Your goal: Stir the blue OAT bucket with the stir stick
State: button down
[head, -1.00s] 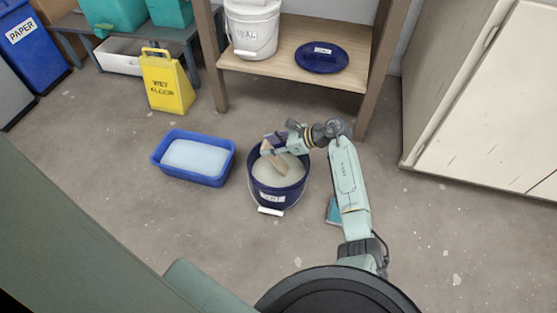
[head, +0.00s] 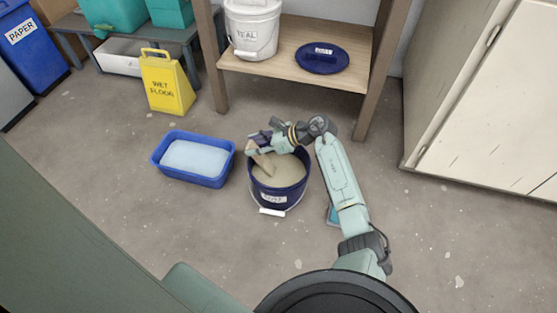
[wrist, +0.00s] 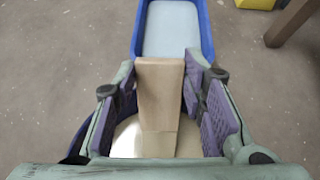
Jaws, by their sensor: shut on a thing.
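The blue OAT bucket (head: 277,197) stands upright on the floor, lid off, with a pale beige glaze (head: 285,172) inside. My gripper (head: 256,146) is over the bucket's far left rim and is shut on the wooden stir stick (head: 264,163). The stick slants down to the right, with its lower end in the glaze. In the wrist view the stick (wrist: 160,95) stands between the two purple-padded fingers (wrist: 160,110). Part of the bucket's far rim is hidden by my gripper.
A blue tub (head: 187,178) of pale liquid sits left of the bucket. A yellow wet-floor sign (head: 166,85) stands behind it. A shelf (head: 285,65) at the back holds a white TEAL bucket (head: 252,38) and a blue lid (head: 322,58). Floor right of my arm is clear.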

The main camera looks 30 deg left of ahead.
jog(key=shift+s+d, duration=0.15)
jog(key=shift+d, duration=0.05)
jog(key=r, duration=0.1)
jog(key=a+r+p, duration=0.1)
jog(key=r+p, duration=0.1)
jog(key=shift+s+a, duration=0.2)
jog(key=shift+a, duration=0.1)
jog(key=s+a+r+p, duration=0.2)
jog(key=a+r+p, duration=0.5)
jog(key=r, duration=0.6)
jog(key=shift+s+a+r, duration=0.25)
jog(key=shift+a, duration=0.3)
dwell(0.4)
notch_tip(320, 180, up, 5)
jog(key=p, duration=0.3)
dwell(0.4)
